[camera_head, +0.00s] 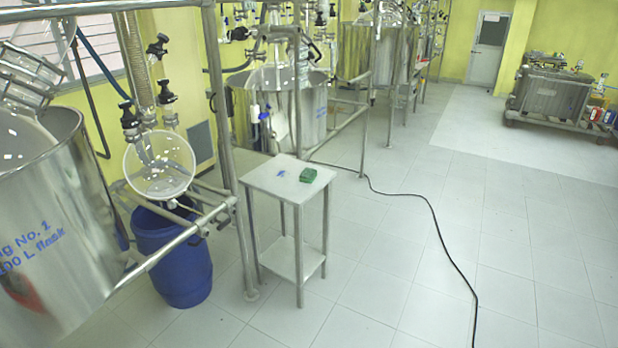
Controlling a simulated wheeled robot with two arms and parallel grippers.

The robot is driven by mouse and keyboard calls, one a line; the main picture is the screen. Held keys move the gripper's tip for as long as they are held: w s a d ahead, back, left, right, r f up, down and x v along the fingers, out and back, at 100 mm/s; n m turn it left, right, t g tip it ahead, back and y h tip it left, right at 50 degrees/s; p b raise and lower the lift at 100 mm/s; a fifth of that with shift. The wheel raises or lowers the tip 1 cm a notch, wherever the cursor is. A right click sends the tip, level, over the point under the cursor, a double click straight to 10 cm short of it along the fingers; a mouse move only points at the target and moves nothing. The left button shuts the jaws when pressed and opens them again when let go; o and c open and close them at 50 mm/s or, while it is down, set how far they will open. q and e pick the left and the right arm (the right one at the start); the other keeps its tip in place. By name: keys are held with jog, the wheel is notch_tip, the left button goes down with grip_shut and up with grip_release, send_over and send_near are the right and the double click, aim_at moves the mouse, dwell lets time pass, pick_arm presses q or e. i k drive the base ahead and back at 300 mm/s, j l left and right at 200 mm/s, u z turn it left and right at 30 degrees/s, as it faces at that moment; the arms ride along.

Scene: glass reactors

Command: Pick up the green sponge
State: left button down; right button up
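A small green sponge (308,175) lies on the top of a small metal side table (270,186), toward its right side. A small blue item (281,174) lies on the same table top to the left of the sponge, apart from it. It is too small to make out. Neither of my grippers shows in the head view.
A blue drum (178,262) stands left of the table under a metal pipe frame (229,130). A large steel vessel (45,230) fills the left edge. A black cable (437,232) runs across the tiled floor (390,290), which is otherwise open to the right.

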aim_at(308, 175)
jog(key=i+j+z, duration=0.1)
jog(key=i, duration=0.3)
jog(key=i+j+z, duration=0.15)
jog(key=i, duration=0.25)
jog(key=i+j+z, duration=0.1)
jog(key=i, duration=0.25)
jog(key=j, duration=0.1)
